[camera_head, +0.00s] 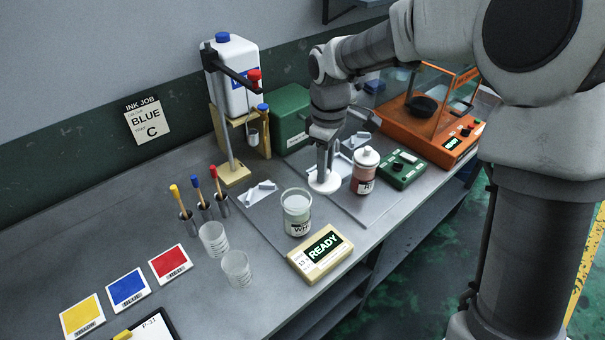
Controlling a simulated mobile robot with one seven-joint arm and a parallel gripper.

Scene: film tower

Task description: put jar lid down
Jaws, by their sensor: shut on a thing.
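The jar lid (324,182) is a white round disc on the grey bench, or just above it; I cannot tell which. My gripper (325,171) points straight down and is shut on the lid, its fingertips at the lid's middle. A clear open jar (297,214) with a pale filling and a dark-lettered label stands in front and to the left of the lid. A bottle (365,171) with a white top and a reddish label stands close to the right of the lid.
A beige box reading READY (320,254) stands in front of the jar. A green device (403,169) and an orange cabinet (430,118) stand to the right. A stand (235,173) holds a white canister (231,75). Two clear cups (237,269) stand left.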

